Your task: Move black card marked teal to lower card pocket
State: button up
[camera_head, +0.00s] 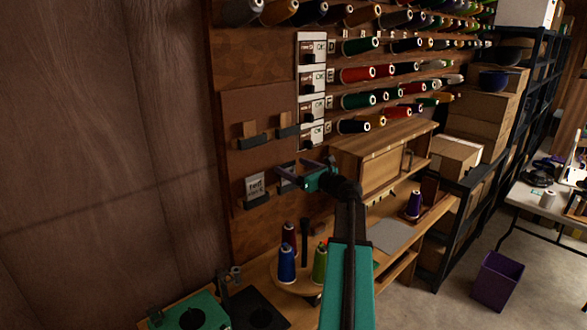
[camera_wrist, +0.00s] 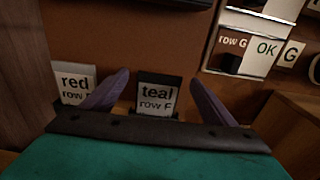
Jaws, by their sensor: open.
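The black card marked "teal row F" (camera_wrist: 157,97) stands upright on the brown board, its white label facing me. My gripper (camera_wrist: 158,82) is open, with one purple finger on each side of this card; whether they touch it I cannot tell. In the head view my gripper (camera_head: 303,171) is at the lower right holder of the board and partly hides the teal card. The lower left pocket (camera_head: 256,202) holds a card marked "red row F" (camera_wrist: 75,84). Two upper pockets (camera_head: 254,142) (camera_head: 288,132) show plain brown backings. The teal card's lower edge is hidden by my gripper.
Thread spools (camera_head: 358,74) fill the wall racks at right, beside a column of white row cards (camera_head: 312,85). A wooden cabinet (camera_head: 370,165) stands close right of my gripper. Blue (camera_head: 287,265) and green spools stand on the bench below.

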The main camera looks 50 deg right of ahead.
jog(key=s+a+b, duration=0.1)
jog(key=s+b, duration=0.2)
jog(key=s, duration=1)
jog(key=shift+s+r, duration=0.25)
dwell(0.5)
